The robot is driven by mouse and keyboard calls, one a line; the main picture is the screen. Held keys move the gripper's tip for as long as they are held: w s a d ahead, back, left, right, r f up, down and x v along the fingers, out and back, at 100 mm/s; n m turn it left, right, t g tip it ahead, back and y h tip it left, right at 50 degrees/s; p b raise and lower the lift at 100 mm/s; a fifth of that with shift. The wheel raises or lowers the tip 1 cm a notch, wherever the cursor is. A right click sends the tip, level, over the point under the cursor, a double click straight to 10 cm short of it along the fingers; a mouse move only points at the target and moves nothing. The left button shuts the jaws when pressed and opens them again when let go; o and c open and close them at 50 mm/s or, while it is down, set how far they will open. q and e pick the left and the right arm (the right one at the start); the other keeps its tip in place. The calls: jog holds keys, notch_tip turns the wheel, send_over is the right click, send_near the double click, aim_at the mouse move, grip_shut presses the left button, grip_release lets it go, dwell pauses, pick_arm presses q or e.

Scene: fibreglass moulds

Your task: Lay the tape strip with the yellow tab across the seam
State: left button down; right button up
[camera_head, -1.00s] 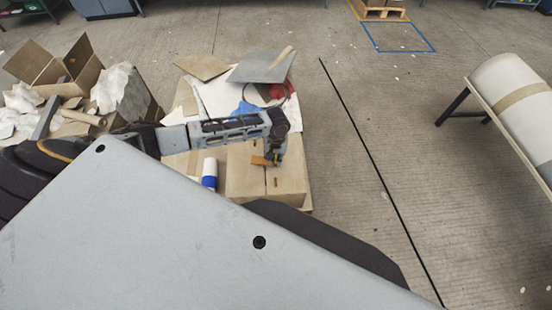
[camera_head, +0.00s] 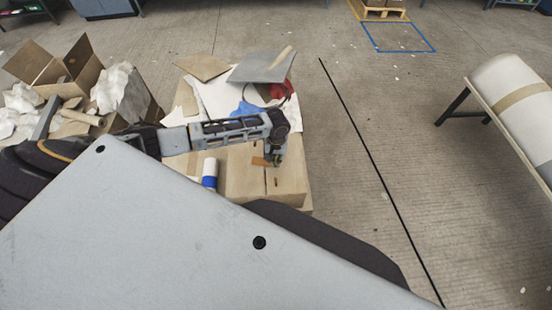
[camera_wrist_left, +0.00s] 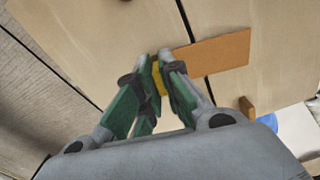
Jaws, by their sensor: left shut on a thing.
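In the left wrist view an orange-brown tape strip (camera_wrist_left: 217,53) with a yellow tab (camera_wrist_left: 158,78) reaches out to the right from my left gripper (camera_wrist_left: 162,66). The gripper's green fingers are shut on the yellow tab. The strip crosses over the dark seam (camera_wrist_left: 186,14) between two pale tan mould halves (camera_wrist_left: 95,45). I cannot tell whether it touches the surface. In the head view my left gripper (camera_head: 277,158) is low over the moulds (camera_head: 288,178), and the strip (camera_head: 261,161) shows small beside it. My right gripper is not in view.
An open carton (camera_head: 70,75) with scraps is at left. A small brown block (camera_wrist_left: 247,107) sits near the seam.

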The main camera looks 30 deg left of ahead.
pick_arm(q)
jog(key=shift+f, duration=0.35)
dwell(0.3)
jog(key=c, duration=1.5)
grip_release()
jog(key=shift+r, duration=0.1)
notch_tip(320, 180, up, 12)
